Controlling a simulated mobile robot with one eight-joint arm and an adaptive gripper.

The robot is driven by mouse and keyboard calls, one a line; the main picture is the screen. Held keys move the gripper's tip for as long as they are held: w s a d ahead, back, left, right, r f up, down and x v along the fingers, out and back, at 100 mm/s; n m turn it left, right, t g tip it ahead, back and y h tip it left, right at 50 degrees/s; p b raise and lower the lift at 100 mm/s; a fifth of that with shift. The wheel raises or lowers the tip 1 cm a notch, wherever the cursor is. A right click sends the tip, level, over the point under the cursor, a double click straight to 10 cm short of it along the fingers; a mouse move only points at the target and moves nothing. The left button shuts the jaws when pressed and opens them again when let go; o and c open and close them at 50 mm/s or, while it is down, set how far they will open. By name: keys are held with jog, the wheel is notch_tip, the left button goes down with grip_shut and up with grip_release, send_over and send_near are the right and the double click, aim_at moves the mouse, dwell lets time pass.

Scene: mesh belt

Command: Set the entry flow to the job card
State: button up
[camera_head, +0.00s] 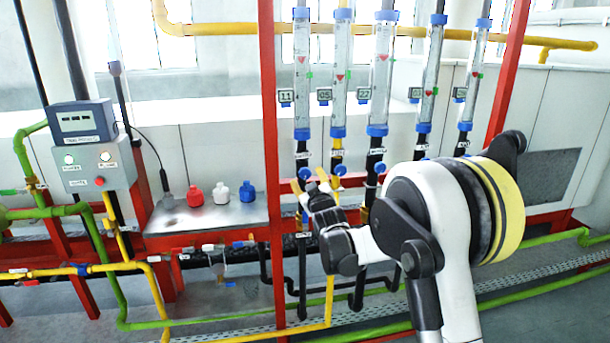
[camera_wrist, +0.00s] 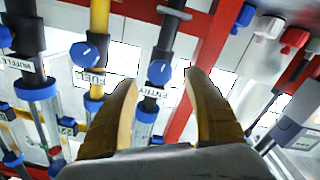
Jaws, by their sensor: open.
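The entry flow tube (camera_head: 302,70) is the leftmost of several upright clear tubes. It has a red marker, a lower green mark at its side and a tag (camera_head: 286,97) that seems to read 11. Its blue knob (camera_wrist: 160,72) and ENTRY label (camera_wrist: 150,92) show in the wrist view, which is upside down. My gripper (camera_wrist: 160,80) is open, with its yellow fingers on either side of the entry knob; I cannot tell whether they touch it. In the head view my gripper (camera_head: 312,186) is near the foot of the entry tube. I cannot make out a job card.
The fuel knob (camera_wrist: 85,54) sits close beside the entry knob. A red upright (camera_head: 269,120) stands just left of the entry tube. A grey control box (camera_head: 95,158) is at far left. Red, white and blue bottles (camera_head: 221,193) stand on a shelf.

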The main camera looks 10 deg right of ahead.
jog(key=s, duration=0.7)
jog(key=shift+s, duration=0.25)
jog(key=s+d+r+m+g, duration=0.1)
jog(key=s+g, duration=0.1)
jog(key=s, duration=0.6)
jog(key=s+r+m+g, duration=0.1)
jog(key=s+m+g, duration=0.15)
jog(key=s, duration=0.45)
jog(key=s+f+m+g, duration=0.1)
jog(key=s+f+g, duration=0.2)
jog(key=s, duration=1)
jog(key=s+f+g, duration=0.3)
jog(key=s+f, duration=0.3)
jog(key=s, duration=0.8)
jog(key=shift+s+a+m, duration=0.2)
jog(key=shift+a+m, duration=0.15)
jog(key=shift+a, duration=0.1)
